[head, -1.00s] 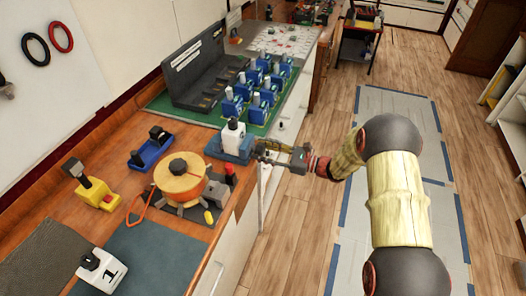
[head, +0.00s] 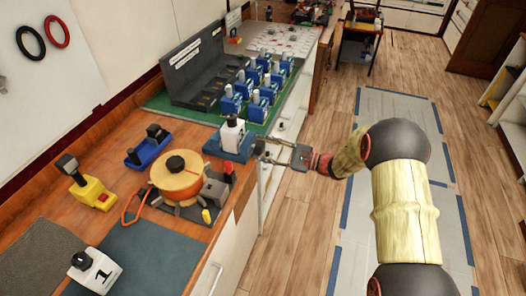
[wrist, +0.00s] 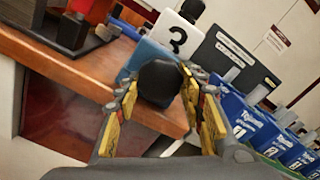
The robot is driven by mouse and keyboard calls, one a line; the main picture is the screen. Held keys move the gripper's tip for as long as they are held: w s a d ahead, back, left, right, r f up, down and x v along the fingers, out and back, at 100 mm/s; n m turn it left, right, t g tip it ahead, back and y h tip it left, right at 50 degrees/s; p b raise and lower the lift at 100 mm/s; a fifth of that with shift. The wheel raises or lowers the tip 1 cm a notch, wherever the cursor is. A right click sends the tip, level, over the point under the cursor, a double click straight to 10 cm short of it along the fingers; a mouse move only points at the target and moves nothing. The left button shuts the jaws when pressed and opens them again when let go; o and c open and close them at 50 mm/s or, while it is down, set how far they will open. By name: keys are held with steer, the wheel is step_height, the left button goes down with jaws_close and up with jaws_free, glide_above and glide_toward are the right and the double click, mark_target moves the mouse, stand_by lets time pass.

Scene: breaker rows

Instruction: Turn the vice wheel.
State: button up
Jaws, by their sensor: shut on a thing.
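A blue vice (head: 213,146) stands at the right edge of the wooden bench, with a white block marked 3 (wrist: 177,38) upright on it. The blue body also shows in the wrist view (wrist: 148,54). The vice wheel, a rounded black knob (wrist: 160,82), is on the side of the vice that faces me. My gripper (head: 270,158) reaches it from the right, past the bench edge. In the wrist view its yellow-padded fingers (wrist: 162,105) lie on both sides of the knob, shut on it.
A round orange fixture (head: 178,182) with a black top sits left of the vice. Several blue breakers (head: 232,103) stand on a green mat behind. A yellow switch box (head: 92,195) and a white block marked 1 (head: 97,272) are farther left. The floor beside the bench is clear.

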steer(key=shift+n, duration=0.5)
steer(key=o, duration=1.2)
steer(key=v, duration=1.2)
